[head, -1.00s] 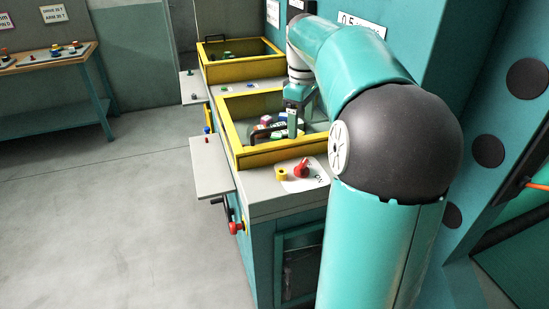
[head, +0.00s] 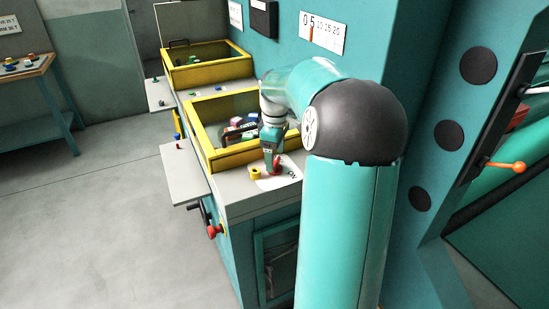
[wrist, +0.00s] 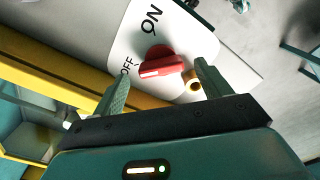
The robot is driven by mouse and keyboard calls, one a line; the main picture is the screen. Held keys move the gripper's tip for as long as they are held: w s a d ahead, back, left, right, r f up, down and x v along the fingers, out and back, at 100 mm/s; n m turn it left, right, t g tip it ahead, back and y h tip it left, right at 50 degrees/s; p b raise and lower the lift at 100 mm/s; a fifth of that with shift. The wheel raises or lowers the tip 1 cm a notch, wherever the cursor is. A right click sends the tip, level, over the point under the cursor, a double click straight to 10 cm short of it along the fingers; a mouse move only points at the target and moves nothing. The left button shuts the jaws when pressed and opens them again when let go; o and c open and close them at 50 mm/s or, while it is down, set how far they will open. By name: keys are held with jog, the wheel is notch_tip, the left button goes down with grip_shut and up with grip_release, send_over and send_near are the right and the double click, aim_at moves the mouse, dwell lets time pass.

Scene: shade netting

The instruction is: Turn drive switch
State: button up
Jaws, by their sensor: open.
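The drive switch is a red knob (wrist: 162,64) on a white plate (wrist: 122,45) marked ON and OFF. In the wrist view its white mark points toward the OFF label. My gripper (wrist: 163,74) is open, with one finger on each side of the knob; contact cannot be told. In the head view my gripper (head: 272,163) points down over the red knob (head: 276,171) at the near end of the bench, covering part of it.
A yellow-rimmed bin (head: 236,158) with coloured blocks lies just behind. A grey side shelf (head: 186,178) juts out left. Open floor lies left.

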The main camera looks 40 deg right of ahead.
jog(key=shift+a+f, duration=0.1)
jog(key=shift+f, duration=0.7)
jog(key=c, duration=1)
